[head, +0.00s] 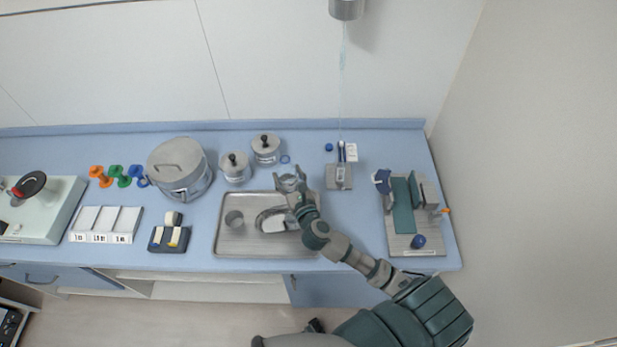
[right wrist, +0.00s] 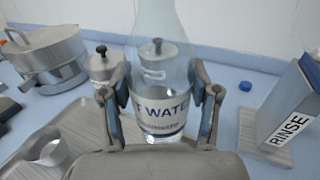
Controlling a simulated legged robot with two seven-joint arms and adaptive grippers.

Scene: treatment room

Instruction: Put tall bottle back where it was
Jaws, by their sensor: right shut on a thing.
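The tall bottle (right wrist: 160,108) is clear, with a white label on which "WATER" shows in blue. My right gripper (right wrist: 160,105) is shut on it, a finger on each side of the label. The bottle stands upright in the right wrist view. In the head view, my right gripper (head: 290,183) is at the back edge of the metal tray (head: 225,250), and the bottle is hard to make out there. I cannot tell whether its base touches the counter. My left gripper is not in view.
Two lidded canisters (head: 235,172) (head: 266,153) stand behind and left of the gripper, near a big pot (head: 180,168). A holder marked "RINSE" (right wrist: 290,108) and a blue cap (head: 329,147) are to the right. A cup (head: 234,219) stands on the tray.

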